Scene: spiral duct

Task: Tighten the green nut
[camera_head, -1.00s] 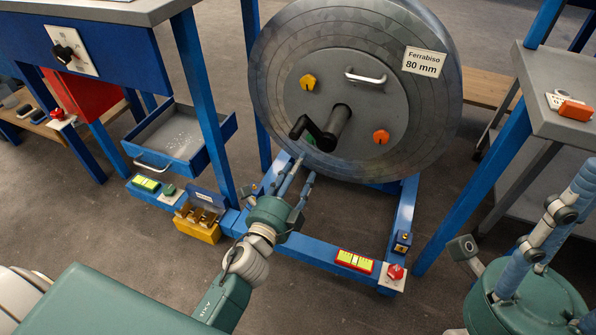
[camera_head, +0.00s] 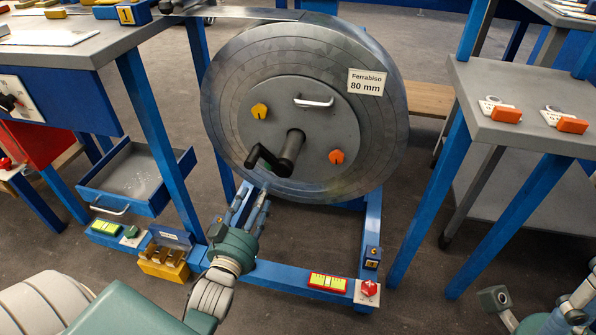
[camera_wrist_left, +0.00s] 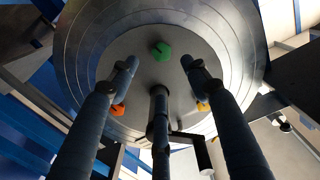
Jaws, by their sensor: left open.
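The green nut (camera_wrist_left: 161,52) shows in the left wrist view on the face of the large grey disc, near the top of that picture. In the head view it is hidden behind the black crank and my gripper. My left gripper (camera_head: 249,193) is open and empty, its blue-grey fingers pointing up at the lower part of the disc. In the left wrist view its fingers (camera_wrist_left: 158,85) are spread below and to the sides of the nut, and I see no contact. My right gripper shows only in part at the lower right corner of the head view; its fingertips are not clear.
The disc (camera_head: 365,140) carries a black crank (camera_head: 268,157), a yellow nut (camera_head: 259,111), an orange nut (camera_head: 336,157) and a handle (camera_head: 314,102). A blue frame (camera_head: 285,277) runs below. An open drawer (camera_head: 135,180) stands left, a grey table (camera_head: 540,140) right.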

